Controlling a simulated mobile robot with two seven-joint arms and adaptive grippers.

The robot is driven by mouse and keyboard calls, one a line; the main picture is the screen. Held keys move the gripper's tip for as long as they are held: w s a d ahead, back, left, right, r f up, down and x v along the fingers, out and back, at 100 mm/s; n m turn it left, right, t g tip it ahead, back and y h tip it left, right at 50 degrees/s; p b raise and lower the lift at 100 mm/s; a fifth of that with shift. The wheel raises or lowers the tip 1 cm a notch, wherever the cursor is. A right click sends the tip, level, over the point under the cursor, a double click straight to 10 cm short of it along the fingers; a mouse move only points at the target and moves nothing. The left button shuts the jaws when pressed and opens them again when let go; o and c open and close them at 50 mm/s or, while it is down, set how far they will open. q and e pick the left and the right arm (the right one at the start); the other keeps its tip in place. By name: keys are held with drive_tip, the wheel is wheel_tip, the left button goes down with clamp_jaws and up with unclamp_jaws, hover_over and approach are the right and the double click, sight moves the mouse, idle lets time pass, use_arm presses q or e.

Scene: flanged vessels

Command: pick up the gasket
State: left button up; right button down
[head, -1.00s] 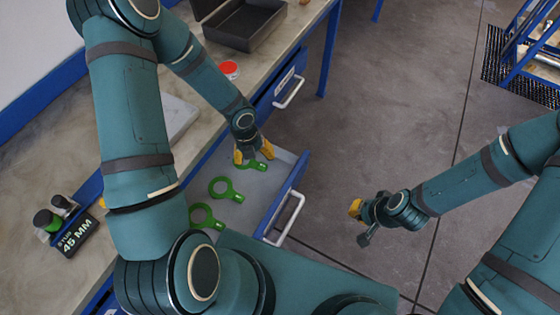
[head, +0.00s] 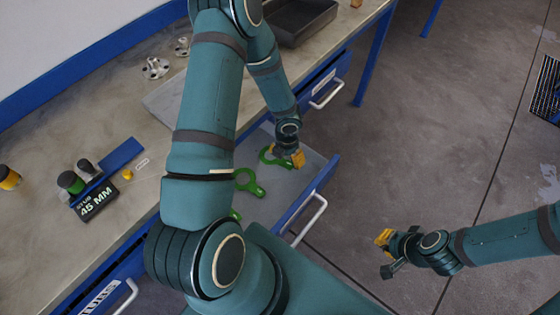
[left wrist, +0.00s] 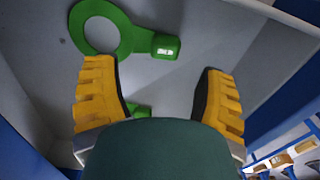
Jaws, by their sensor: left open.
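Green ring gaskets with tabs lie flat in the open grey drawer (head: 310,178). The far gasket (head: 265,157) is beside and partly under my left gripper (head: 291,158). A middle gasket (head: 243,185) lies nearer me, and a third (head: 235,214) is mostly hidden by my arm. In the left wrist view, one gasket (left wrist: 126,36) lies ahead of my open, empty left fingers (left wrist: 157,75), its tab toward the right. Another green piece (left wrist: 139,110) shows between the fingers. My right gripper (head: 385,252) hangs over the floor, apart from the drawer; its opening is unclear.
The drawer's front and handle (head: 308,220) stick out from the bench. On the bench top are a dark bin (head: 303,22), metal flanges (head: 155,68), a "45 MM" block (head: 95,202) and dark-bodied pieces (head: 70,182).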

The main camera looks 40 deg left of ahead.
sight(288, 165)
use_arm(q)
drive_tip(key=f, duration=0.1)
drive_tip(key=f+b, duration=0.1)
drive_tip(key=f, duration=0.1)
drive_tip(key=f+b, duration=0.1)
drive_tip(key=f, duration=0.1)
drive_tip(key=shift+d+f, duration=0.1)
drive_tip(key=shift+d, duration=0.15)
clamp_jaws()
